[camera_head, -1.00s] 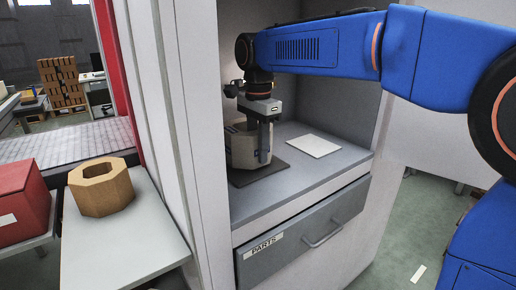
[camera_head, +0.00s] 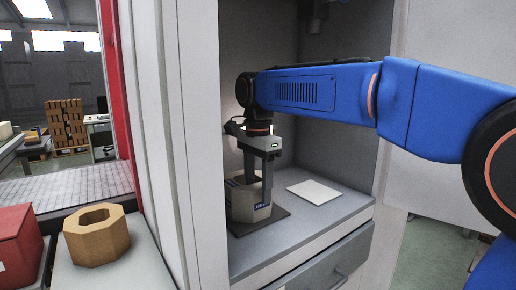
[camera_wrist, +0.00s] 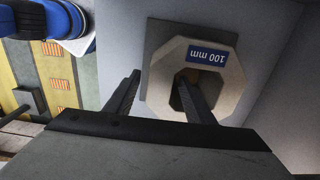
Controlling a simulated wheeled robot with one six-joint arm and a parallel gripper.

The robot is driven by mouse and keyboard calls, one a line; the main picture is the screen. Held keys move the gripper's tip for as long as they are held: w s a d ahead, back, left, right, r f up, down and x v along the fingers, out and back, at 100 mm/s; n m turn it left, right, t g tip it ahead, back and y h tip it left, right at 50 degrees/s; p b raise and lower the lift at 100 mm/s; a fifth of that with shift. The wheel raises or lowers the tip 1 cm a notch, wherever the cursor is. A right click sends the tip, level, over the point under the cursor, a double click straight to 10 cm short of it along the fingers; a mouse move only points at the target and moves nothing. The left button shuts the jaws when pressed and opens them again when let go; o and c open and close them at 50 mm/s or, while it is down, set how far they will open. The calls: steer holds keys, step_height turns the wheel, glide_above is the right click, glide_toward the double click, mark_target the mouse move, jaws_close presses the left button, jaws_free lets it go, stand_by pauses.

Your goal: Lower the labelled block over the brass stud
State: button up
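The labelled block is a pale octagonal ring (camera_head: 240,205) on a dark square plate (camera_head: 279,216) in the cabinet bay. In the wrist view the block (camera_wrist: 228,88) shows its blue "100 mm" label and open centre. My gripper (camera_head: 259,195) is open, its fingers reaching down at the block. In the wrist view of my gripper (camera_wrist: 158,80), one finger is over the hole and the other is outside the left wall, with a gap showing. A brownish patch shows in the hole; I cannot tell if it is the brass stud. The block looks level and seated on the plate.
A white square pad (camera_head: 316,191) lies right of the plate on the grey shelf. Cabinet walls close in the bay. A tan octagonal ring (camera_head: 97,236) stands on a side table at left, beside a red box (camera_head: 18,243). A drawer (camera_head: 335,265) is below.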

step_height(320, 180, up, 14)
stand_by(0.4)
steer(key=shift+r, duration=0.1)
steer(key=s+d+f+n+t, duration=0.1)
steer(key=s+d+f+n, duration=0.3)
steer(key=d, duration=0.6)
steer(key=s+d+f+n+t, duration=0.1)
steer(key=s+d+f+n, duration=0.1)
steer(key=s+d+f, duration=0.3)
steer(key=s+d+f+n+t, duration=0.1)
steer(key=s+d+f, duration=0.5)
steer(key=f, duration=0.8)
steer(key=s+d+f+n+t, duration=0.1)
steer(key=s+d+f+n, duration=0.3)
steer(key=s+f, duration=0.6)
steer(key=shift+s+d+f+t, duration=0.25)
steer(key=shift+s+d+t, duration=0.15)
steer(key=shift+d, duration=0.55)
